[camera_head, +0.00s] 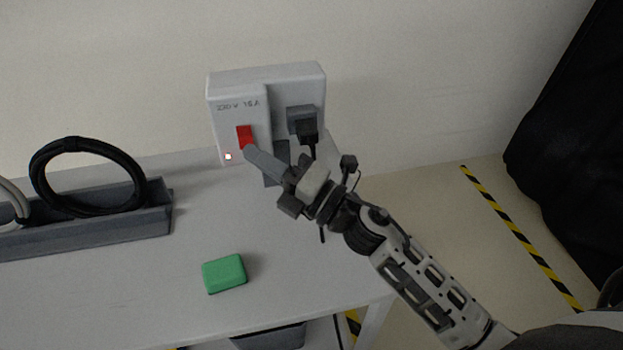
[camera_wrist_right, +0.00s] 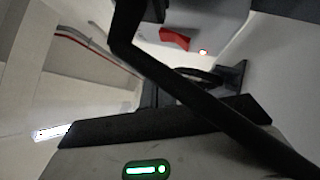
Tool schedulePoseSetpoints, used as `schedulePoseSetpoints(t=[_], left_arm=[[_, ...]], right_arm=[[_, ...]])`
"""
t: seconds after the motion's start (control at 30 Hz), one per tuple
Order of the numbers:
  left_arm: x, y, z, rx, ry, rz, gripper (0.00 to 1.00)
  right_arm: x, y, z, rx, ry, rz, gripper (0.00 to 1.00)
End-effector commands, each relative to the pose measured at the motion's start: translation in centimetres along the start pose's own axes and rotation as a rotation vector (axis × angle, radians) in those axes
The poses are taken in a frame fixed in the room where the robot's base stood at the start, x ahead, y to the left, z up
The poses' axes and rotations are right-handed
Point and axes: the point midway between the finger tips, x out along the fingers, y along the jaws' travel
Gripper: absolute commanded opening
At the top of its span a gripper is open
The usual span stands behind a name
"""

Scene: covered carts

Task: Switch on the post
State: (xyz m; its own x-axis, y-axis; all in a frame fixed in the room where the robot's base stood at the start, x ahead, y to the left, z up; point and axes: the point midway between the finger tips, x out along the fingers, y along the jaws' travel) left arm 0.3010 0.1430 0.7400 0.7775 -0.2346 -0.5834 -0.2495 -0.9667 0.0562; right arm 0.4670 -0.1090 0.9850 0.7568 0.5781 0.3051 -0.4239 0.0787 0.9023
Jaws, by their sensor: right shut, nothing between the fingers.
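My left gripper is not in view.
A green block (camera_head: 224,273) lies on the white table (camera_head: 150,290) in front of the post. A grey trough (camera_head: 110,229) with a coiled black cable (camera_head: 88,146) is at the left. A black cover (camera_head: 575,140) hangs at the right, beyond yellow-black floor tape (camera_head: 520,237).

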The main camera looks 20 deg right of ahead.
Motion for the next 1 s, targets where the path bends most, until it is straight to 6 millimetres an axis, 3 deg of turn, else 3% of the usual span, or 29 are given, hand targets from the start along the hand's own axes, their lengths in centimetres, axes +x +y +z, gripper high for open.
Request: schedulePoseSetpoints(t=[0.2, 0.43, 0.6, 1.0], left_arm=[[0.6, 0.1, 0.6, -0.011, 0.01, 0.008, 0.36], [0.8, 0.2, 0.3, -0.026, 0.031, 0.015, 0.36], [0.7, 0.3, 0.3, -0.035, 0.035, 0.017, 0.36], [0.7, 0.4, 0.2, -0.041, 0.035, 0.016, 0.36]], right_arm=[[-5.0, 0.8, -0.4, 0.001, 0.003, -0.003, 0.0], [-8.8, 1.8, -0.2, 0.0, 0.002, -0.002, 0.0], [-9.8, 2.3, -0.1, 0.0, 0.002, 0.001, 0.0], [-9.9, 2.4, -0.1, 0.0, 0.002, 0.001, 0.0]])
